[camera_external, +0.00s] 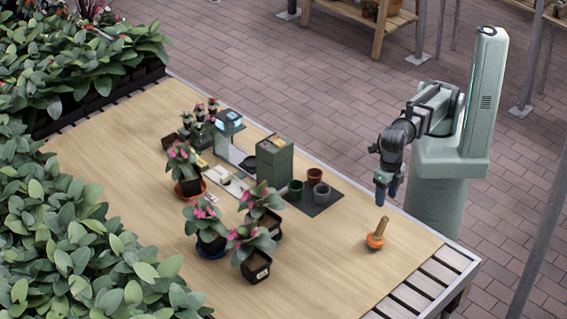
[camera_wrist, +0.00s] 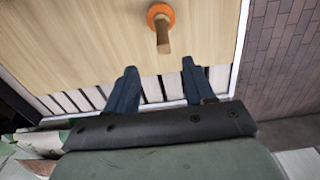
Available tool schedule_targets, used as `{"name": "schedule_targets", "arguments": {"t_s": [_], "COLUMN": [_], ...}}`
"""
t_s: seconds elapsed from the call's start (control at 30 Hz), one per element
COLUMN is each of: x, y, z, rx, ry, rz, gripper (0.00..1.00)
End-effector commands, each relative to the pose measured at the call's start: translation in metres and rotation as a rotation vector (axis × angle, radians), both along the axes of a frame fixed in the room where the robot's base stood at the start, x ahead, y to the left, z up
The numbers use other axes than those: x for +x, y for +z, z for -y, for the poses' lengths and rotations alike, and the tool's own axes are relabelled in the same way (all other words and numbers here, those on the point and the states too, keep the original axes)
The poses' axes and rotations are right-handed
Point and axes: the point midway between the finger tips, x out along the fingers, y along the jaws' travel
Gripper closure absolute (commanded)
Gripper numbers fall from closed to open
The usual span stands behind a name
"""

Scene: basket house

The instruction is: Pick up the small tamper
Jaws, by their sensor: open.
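The small tamper (camera_external: 376,236) stands on the wooden tabletop near its right end. It has an orange round base and a light wooden handle that leans slightly. It also shows at the top of the wrist view (camera_wrist: 161,24), ahead of the fingers and roughly midway between them. My gripper (camera_external: 389,188) hangs above the tabletop's right side, up and a little right of the tamper, and apart from it. In the wrist view my gripper (camera_wrist: 158,68) has its two blue fingers spread with nothing between them.
Potted pink-flowered plants (camera_external: 207,228) stand mid-table. A green box (camera_external: 274,160) and small pots (camera_external: 321,193) on a dark mat stand behind. Dense foliage (camera_external: 90,250) lines the left. Slats (camera_external: 425,283) border the tabletop's right end. The wood around the tamper is clear.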

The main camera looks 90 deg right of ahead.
Motion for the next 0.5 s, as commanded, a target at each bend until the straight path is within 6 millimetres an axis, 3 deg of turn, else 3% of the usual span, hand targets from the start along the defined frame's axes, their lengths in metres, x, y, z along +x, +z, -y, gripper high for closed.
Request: {"name": "schedule_targets", "arguments": {"t_s": [0.5], "x": [-0.001], "y": [-0.062], "z": [0.001], "rx": [-0.006], "ry": [0.004], "rz": [-0.004], "gripper": [0.47]}}
